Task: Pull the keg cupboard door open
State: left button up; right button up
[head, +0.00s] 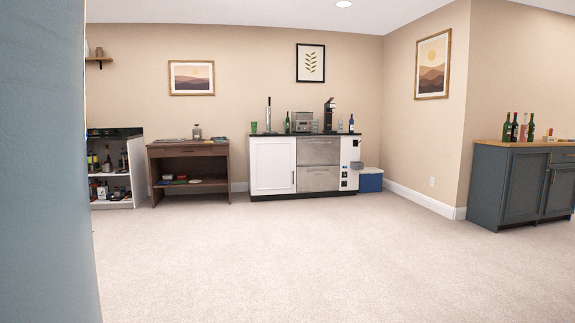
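A white cupboard door (272,165) is at the left end of the bar counter (306,136) by the far wall. It looks shut. A small dark handle (292,177) seems to be near its right edge. A tall tap (268,113) stands on the counter above the door, which fits a keg cupboard. To the right of the door are two grey steel drawer fronts (317,152). Neither of my grippers is in view.
A blue-grey surface (40,160) stands close at the left edge. A wooden desk (188,151) and an open bottle shelf (138,172) are left of the counter. A blue cooler (371,182) and a blue cabinet (490,187) are right. The carpet (290,260) between is clear.

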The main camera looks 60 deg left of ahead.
aim_at(272, 160)
jog(key=u, duration=2.05)
jog(key=i, duration=8.3)
jog(key=i+j+z, duration=0.1)
jog(key=i, duration=0.7)
jog(key=i+j, duration=0.1)
jog(key=i, duration=0.7)
jog(key=i+j+z, duration=0.1)
jog(key=i+z, duration=0.15)
jog(key=i, duration=0.1)
